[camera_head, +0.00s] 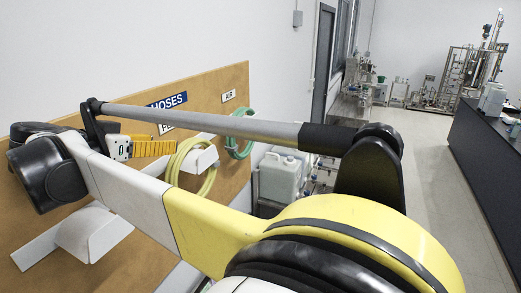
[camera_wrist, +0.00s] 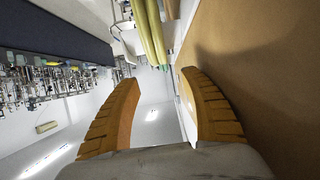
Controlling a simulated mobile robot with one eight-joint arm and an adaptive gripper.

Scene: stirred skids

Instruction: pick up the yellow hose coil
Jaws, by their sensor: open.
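The yellow hose coil (camera_head: 174,167) hangs on a white curved bracket (camera_head: 202,158) on the brown board in the head view. In the wrist view, strands of the yellow hose coil (camera_wrist: 151,30) show at the top, beyond the fingertips and roughly in line with the gap. My gripper (camera_head: 175,147) is just left of the coil in the head view, its orange fingers pointing towards it. In the wrist view my gripper (camera_wrist: 158,77) is open, with nothing between its fingers. My arm hides part of the coil's lower side in the head view.
The brown board (camera_head: 225,85) stands close along the right finger in the wrist view. A green hose coil (camera_head: 240,135) hangs farther along it. An empty white bracket (camera_head: 85,235) is at lower left. Pale canisters (camera_head: 281,175) stand beyond the board. The aisle floor is clear.

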